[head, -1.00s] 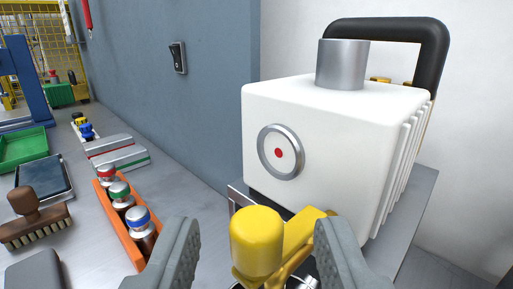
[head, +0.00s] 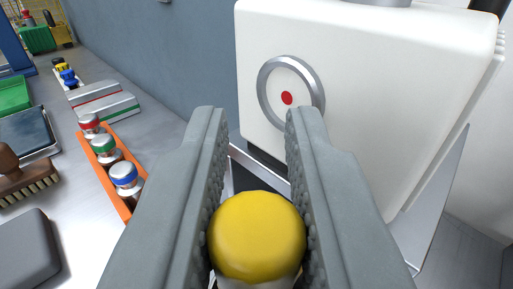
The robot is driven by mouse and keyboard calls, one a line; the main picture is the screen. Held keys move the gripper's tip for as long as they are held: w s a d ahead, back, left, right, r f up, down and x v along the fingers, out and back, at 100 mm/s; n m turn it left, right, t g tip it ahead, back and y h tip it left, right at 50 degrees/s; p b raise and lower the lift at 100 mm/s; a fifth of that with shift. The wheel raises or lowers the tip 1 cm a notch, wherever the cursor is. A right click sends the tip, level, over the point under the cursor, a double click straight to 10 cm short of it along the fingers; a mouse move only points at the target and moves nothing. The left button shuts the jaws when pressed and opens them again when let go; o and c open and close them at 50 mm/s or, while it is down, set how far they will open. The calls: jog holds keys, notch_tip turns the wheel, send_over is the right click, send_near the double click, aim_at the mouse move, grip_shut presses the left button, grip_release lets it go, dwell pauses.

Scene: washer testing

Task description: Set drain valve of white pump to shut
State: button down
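The white pump (head: 400,90) stands at the right in the head view, with a round silver-rimmed window (head: 291,94) that has a red dot at its centre. My gripper (head: 248,115) has one grey finger on each side of the knob. The ridged pads are very close to the knob or touching it. The fingertips reach past the knob toward the pump.
An orange rack (head: 118,185) with red, green and blue capped bottles stands left of my gripper. A brush (head: 22,180), a dark tray (head: 30,135), a green bin (head: 14,95) and a grey block (head: 36,248) lie further left. A blue-grey wall (head: 160,60) rises behind.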

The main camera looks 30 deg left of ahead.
jog(key=shift+d+n+g+y, duration=0.1)
jog(key=shift+n+g+y, duration=0.2)
jog(key=shift+y, duration=0.1)
jog(key=n+g+y, duration=0.1)
jog(key=d+n+g+y, duration=0.1)
jog(key=n+g+y, duration=0.1)
jog(key=shift+s+g+y, duration=0.15)
jog(key=shift+g+y, duration=0.15)
jog(key=shift+s+d+n+g+y, duration=0.1)
jog(key=shift+d+n+g+y, duration=0.1)
jog(key=shift+n+g+y, duration=0.6)
jog(key=shift+w+d+n+g+y, duration=0.1)
jog(key=shift+d+n+g+y, duration=0.15)
jog(key=shift+n+g, duration=1)
jog(key=shift+s+d+n+g+y, duration=0.15)
jog(key=shift+n+g+y, duration=0.4)
jog(key=shift+g, duration=0.9)
jog(key=c, duration=1.3)
grip_release()
notch_tip(320, 180, up, 10)
